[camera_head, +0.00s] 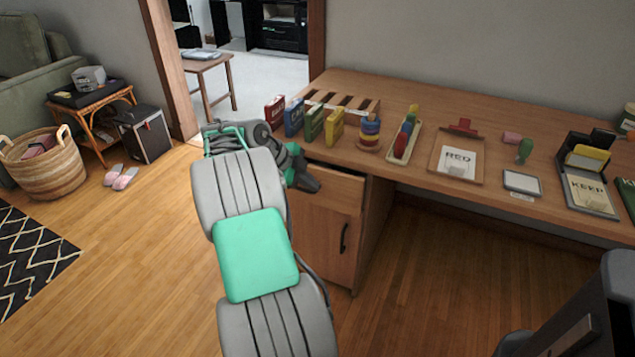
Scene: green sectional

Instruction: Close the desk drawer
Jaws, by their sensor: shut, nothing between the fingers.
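The wooden desk (400,185) runs along the wall on the right. Its drawer (336,190) is at the left end, just under the desktop and above a cabinet door (325,238) with a dark handle. The drawer front seems to stand out slightly from the desk, but how far is hard to tell. My gripper (308,183) is shut and empty, at the left part of the drawer front. My arm hides that side of the drawer, and I cannot tell whether the fingers touch it.
On the desktop stand several coloured boxes (312,122), a ring stacker (369,132), a clipboard (456,158) and a small framed board (521,184). A basket (45,163), slippers (121,177) and a dark box (147,134) are at the left. The wooden floor before the desk is clear.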

